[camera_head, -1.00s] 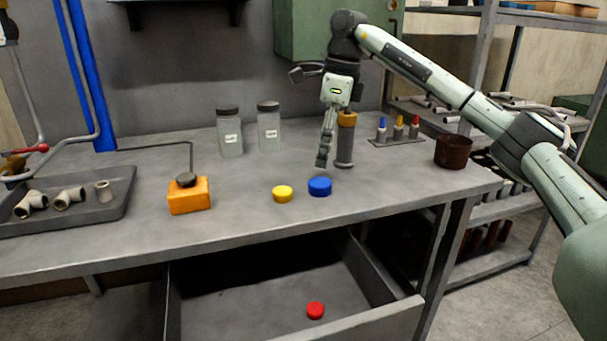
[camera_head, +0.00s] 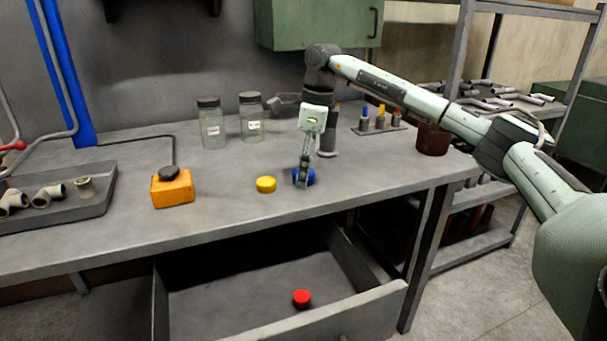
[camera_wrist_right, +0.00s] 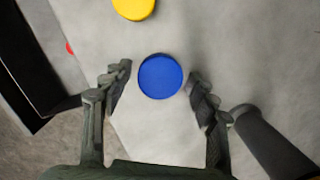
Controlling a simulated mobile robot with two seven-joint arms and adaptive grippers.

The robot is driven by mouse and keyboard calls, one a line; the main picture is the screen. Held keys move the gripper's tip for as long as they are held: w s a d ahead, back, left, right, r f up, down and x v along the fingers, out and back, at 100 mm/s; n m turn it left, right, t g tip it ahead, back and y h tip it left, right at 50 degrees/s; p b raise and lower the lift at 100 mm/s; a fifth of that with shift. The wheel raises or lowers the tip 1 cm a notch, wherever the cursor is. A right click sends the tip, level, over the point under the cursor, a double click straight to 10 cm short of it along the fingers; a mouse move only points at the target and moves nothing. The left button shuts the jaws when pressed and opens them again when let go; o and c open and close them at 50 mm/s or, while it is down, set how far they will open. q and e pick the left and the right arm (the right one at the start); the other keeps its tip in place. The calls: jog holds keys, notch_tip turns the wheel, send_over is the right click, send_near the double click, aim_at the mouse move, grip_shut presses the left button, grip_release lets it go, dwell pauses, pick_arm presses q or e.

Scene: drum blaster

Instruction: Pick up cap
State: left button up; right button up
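A blue cap (camera_head: 311,177) lies on the workbench, partly hidden behind my right gripper (camera_head: 304,180) in the head view. In the right wrist view the blue cap (camera_wrist_right: 160,76) sits between the two spread fingertips of my right gripper (camera_wrist_right: 160,90), with gaps on both sides. That gripper is open and empty. A yellow cap (camera_head: 266,184) lies left of the blue one; it also shows at the top of the right wrist view (camera_wrist_right: 133,8). A red cap (camera_head: 302,299) lies in the open drawer (camera_head: 240,300). My left gripper is not in view.
An orange box with a dark button (camera_head: 173,188) and a grey tray of pipe fittings (camera_head: 95,208) are on the left. Two jars (camera_head: 211,122) stand behind. A dark upright cylinder (camera_head: 327,140) stands close behind my right gripper. The front bench is clear.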

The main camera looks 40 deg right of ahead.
jog(key=c, duration=0.7)
jog(key=shift+o, duration=0.2)
jog(key=shift+r, duration=0.1)
